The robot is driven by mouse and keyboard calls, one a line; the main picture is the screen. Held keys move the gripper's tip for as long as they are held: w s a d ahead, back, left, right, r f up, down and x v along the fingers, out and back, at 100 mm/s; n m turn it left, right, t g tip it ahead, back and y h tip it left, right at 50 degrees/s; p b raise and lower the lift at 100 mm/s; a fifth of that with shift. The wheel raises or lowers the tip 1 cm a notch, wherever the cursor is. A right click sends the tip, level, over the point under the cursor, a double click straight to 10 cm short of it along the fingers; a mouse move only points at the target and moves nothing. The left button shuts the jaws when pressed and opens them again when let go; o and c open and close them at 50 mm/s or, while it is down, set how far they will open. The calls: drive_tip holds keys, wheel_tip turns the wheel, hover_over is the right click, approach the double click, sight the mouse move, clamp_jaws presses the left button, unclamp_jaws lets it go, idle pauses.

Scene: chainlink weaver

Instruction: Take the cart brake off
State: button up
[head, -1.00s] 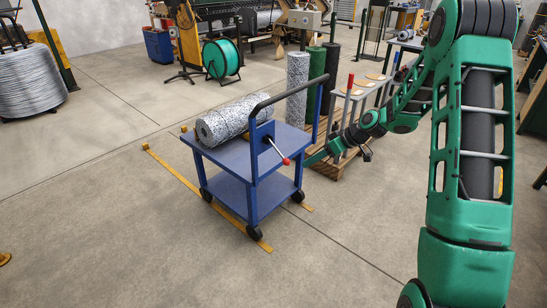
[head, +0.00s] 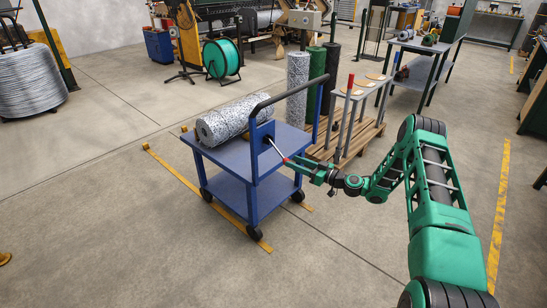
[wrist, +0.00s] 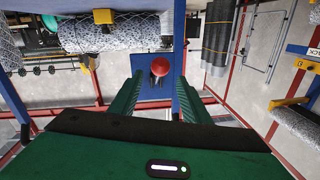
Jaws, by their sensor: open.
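The blue cart (head: 235,155) stands on the floor with a grey mesh roll (head: 232,119) lying on its top deck. A dark push handle (head: 290,90) rises at its right end. The brake lever (head: 276,149), a thin rod with a red knob, sticks out from a blue plate below the handle. My gripper (head: 300,162) is at the lever's knob end, right of the cart. In the wrist view the red knob (wrist: 159,68) sits between the two green fingers of my open gripper (wrist: 157,88), near their tips. I cannot tell whether a finger touches it.
A wooden pallet (head: 350,145) with a grey rack (head: 352,105) stands behind and right of the cart. Upright mesh rolls (head: 298,80) stand behind it. Yellow floor lines (head: 185,182) run under the cart. The floor in front is clear.

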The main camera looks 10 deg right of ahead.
sight(278, 151)
drive_tip(key=x, duration=1)
drive_tip(key=shift+w+a, duration=0.2)
drive_tip(key=shift+w, duration=0.2)
